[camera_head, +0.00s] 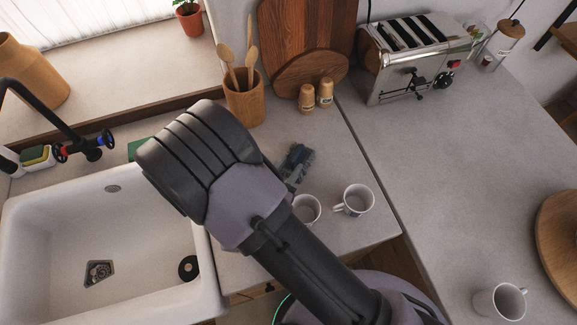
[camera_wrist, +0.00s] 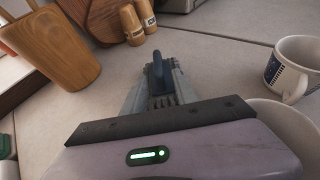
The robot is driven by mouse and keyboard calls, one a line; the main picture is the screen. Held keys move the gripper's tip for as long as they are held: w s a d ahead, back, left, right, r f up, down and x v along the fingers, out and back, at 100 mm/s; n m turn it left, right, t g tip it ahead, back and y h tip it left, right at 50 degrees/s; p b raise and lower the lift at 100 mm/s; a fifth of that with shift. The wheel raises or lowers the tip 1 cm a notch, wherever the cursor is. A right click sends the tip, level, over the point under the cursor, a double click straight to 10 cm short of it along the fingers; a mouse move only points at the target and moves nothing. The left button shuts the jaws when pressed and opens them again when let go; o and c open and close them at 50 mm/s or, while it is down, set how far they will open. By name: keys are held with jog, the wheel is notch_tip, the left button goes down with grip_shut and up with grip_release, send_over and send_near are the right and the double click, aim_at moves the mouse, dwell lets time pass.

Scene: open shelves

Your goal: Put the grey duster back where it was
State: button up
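The grey duster (camera_head: 297,162), with a dark blue part, shows on or just above the counter past my arm, behind two mugs; part of it is hidden. In the wrist view the grey duster (camera_wrist: 158,88) is straight ahead of my gripper (camera_wrist: 160,118), its near end cut off by the gripper's dark front edge.
White mugs (camera_head: 354,200) (camera_head: 305,208) stand close by on the right. A wooden utensil pot (camera_head: 245,98), two shakers (camera_head: 325,92) and cutting boards (camera_head: 309,72) stand behind. A toaster (camera_head: 415,58) is at back right, the sink (camera_head: 140,235) at left. The right counter has free room.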

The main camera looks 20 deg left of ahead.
jog(key=shift+r, duration=0.25)
jog(key=d+p+v, duration=0.1)
jog(key=p+v, duration=0.1)
jog(key=v, duration=1)
jog(key=w+d+r+m+g+h, duration=0.25)
jog(key=d+r+m+g, duration=0.4)
jog(key=d+m, duration=0.45)
jog(key=w+d+r+m+g+h, duration=0.25)
jog(key=d+r+m+g, duration=0.25)
jog(key=d+r+m, duration=0.5)
jog(key=s+d+r+m+t+y, duration=0.2)
jog(key=r+m+y, duration=0.2)
jog(key=m, duration=0.5)
jog(key=s+d+r+m+t+y, duration=0.2)
jog(key=r+m+y, duration=0.2)
jog(key=m, duration=0.5)
notch_tip(320, 180, up, 2)
jog(key=shift+s+d+r, duration=0.1)
jog(key=shift+s+d, duration=0.1)
jog(key=shift+d, duration=0.05)
